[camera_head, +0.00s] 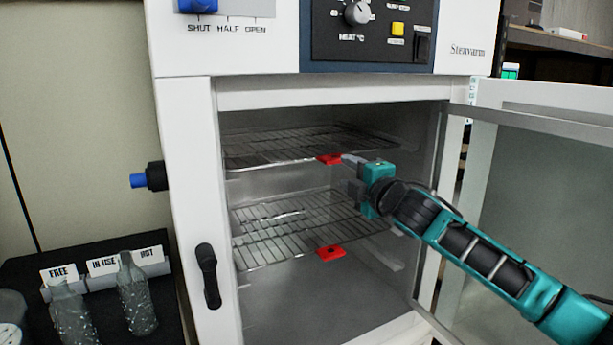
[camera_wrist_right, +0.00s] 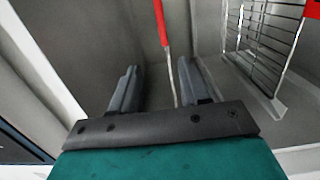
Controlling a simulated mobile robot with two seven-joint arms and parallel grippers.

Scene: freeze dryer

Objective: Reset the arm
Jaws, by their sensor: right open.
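My right arm, teal and black, reaches from the lower right into the open chamber of the white cabinet (camera_head: 182,190). My right gripper (camera_head: 348,174) is inside the chamber, near the front edge of the upper wire shelf (camera_head: 275,150) and its red tab (camera_head: 329,159). In the right wrist view its two grey fingers (camera_wrist_right: 153,88) stand apart with nothing between them that I can see held. A red strip (camera_wrist_right: 161,22) and a thin rod lie beyond the fingers. My left gripper is not in view.
The cabinet door (camera_head: 545,190) stands open on the right, close to my right arm. A lower wire shelf (camera_head: 290,230) has a red tab (camera_head: 330,252). Glass bottles (camera_head: 137,300) stand at the lower left by labels FREE, IN USE and HOT. A control panel (camera_head: 368,30) is above.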

